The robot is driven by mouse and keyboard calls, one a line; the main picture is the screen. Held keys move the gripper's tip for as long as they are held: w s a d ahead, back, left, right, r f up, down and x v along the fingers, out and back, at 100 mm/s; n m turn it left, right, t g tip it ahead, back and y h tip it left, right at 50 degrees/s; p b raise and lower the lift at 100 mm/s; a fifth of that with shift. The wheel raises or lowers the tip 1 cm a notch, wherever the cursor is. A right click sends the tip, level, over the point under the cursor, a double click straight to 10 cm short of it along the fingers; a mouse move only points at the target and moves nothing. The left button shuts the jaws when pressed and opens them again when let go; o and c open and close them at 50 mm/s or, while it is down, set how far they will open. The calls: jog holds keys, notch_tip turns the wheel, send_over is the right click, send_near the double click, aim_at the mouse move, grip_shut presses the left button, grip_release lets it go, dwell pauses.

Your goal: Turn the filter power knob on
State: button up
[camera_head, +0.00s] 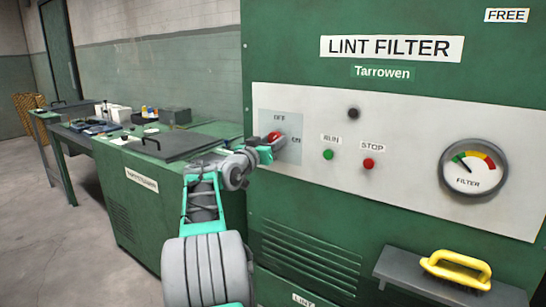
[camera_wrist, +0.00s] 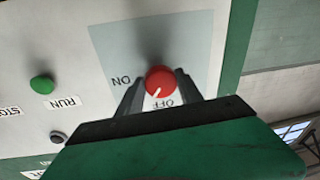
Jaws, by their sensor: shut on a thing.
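The red filter power knob (camera_head: 274,136) sits on a pale plate of the LINT FILTER panel, with OFF above it and ON to its right. My gripper (camera_head: 268,147) reaches it from the left and below. In the wrist view, the fingers (camera_wrist: 160,88) stand on both sides of the round knob (camera_wrist: 160,78) and are shut on it. The knob's white mark points toward the lower left, between the OFF and ON labels and nearer OFF. The fingers partly cover the knob's sides.
A green RUN button (camera_head: 327,155), a red STOP button (camera_head: 369,163) and a round FILTER gauge (camera_head: 473,168) are right of the knob. A yellow handle (camera_head: 456,270) sits on a grey ledge lower right. A cluttered green bench (camera_head: 140,184) stands at left.

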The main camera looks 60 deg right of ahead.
jog(key=shift+w+f+m+g+b, duration=0.1)
jog(key=shift+m+g+b, duration=0.4)
jog(key=shift+m+b, duration=1.95)
jog(key=shift+w+m+g+b, duration=0.1)
jog(key=shift+m+g+b, duration=0.4)
jog(key=shift+m+b, duration=1.9)
jog(key=shift+m+p, duration=0.8)
jog(key=shift+m, duration=0.15)
jog(key=o, duration=1.4)
jog(key=shift+c, duration=0.2)
jog(key=w+a, duration=0.1)
jog(key=a, duration=0.6)
jog(key=shift+a+f, duration=0.3)
jog(key=shift+f, duration=0.15)
